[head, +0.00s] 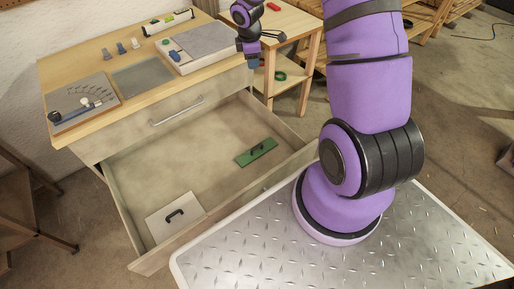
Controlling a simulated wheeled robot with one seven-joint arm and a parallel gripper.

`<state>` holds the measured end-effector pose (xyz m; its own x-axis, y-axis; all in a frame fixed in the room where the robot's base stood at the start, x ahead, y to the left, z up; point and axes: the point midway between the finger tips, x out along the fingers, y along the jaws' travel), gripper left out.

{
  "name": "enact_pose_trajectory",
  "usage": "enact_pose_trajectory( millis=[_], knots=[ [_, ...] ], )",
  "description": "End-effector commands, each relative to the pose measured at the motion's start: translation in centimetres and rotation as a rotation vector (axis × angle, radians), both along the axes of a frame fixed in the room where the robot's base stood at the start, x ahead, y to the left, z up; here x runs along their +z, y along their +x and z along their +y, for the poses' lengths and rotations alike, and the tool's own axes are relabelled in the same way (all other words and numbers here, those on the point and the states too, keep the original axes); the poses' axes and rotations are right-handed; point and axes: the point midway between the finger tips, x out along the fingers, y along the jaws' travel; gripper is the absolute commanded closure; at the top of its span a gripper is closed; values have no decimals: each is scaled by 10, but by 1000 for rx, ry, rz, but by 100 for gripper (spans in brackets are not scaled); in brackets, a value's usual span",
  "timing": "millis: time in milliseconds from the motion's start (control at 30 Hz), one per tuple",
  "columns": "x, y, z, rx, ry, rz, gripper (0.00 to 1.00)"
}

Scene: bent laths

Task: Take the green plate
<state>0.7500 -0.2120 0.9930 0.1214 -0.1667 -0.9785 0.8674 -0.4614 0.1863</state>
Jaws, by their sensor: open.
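The green plate (264,154) lies flat inside the open drawer (190,151), toward the drawer's right side. It is a small rectangle with a dark handle on top. My gripper (262,62) is at the upper middle of the head view, near the right end of the workbench top. It is open, with nothing visible between its fingers. It is well above and behind the green plate in the picture, apart from it. My purple arm covers the area to the right of the drawer.
A white plate (160,222) with a dark handle lies at the drawer's front left. The workbench top (68,66) holds a grey box (197,45), a dark mat (143,77) and a gauge board (82,103). A wooden side table (290,22) stands behind. The drawer's middle is clear.

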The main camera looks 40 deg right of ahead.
Motion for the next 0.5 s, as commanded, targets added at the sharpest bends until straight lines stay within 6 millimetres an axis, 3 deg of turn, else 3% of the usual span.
enact_pose_trajectory(
  millis=[33,233,500],
  knots=[
    [-25,1,-4,33,11,24,56],
    [-113,3,-12,187,59,79,56],
    [-232,-16,-10,383,153,129,56]
  ],
)
